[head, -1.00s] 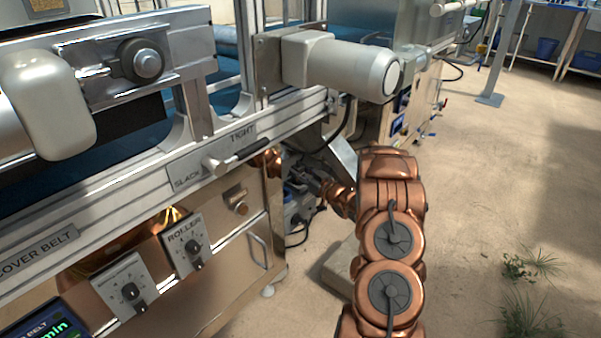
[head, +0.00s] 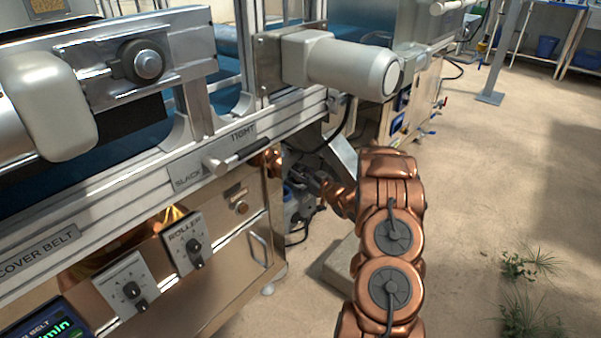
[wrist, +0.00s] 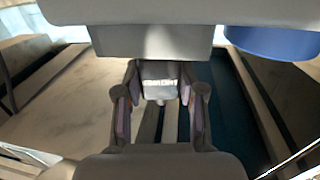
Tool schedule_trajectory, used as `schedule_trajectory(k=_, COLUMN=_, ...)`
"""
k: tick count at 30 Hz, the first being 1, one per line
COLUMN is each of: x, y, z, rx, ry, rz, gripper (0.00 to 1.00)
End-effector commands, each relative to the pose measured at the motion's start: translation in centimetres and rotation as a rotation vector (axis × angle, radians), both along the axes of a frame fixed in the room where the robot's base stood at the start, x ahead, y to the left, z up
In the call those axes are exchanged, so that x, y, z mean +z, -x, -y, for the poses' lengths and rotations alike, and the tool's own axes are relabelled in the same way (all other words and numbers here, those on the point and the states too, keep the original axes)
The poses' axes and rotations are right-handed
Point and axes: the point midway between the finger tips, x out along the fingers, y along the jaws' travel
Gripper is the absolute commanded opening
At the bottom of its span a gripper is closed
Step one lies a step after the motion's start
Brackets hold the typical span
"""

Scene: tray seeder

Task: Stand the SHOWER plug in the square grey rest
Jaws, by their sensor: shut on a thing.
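My gripper (wrist: 160,92) is shut on a small grey plug (wrist: 158,88) with a pale label, seen between the two fingers in the wrist view. The label's lettering is too blurred to read surely; it may be the SHOWER plug. In the head view my gripper (head: 302,180) is small and partly lost among machine parts, just beyond the right end of the steel cabinet. The plug cannot be made out there. I cannot pick out the square grey rest with certainty in either view.
A white motor (head: 345,66) juts out above my arm. The steel cabinet (head: 225,270) with knobs and the SLACK–TIGHT rail (head: 190,175) stand left. A pale slab (head: 343,264) lies on the floor beside my arm.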

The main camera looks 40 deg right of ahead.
Motion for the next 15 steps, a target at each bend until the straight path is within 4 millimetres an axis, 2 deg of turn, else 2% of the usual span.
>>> schedule_trajectory(k=11, x=-0.46, y=0.00, z=0.02, rx=0.000, ry=0.000, rz=0.000, gripper=0.00)
schedule_trajectory(k=12, x=-0.49, y=0.01, z=0.02, rx=0.000, ry=0.000, rz=0.000, gripper=0.40)
schedule_trajectory(k=15, x=-0.46, y=0.00, z=0.02, rx=0.000, ry=0.000, rz=0.000, gripper=0.50)
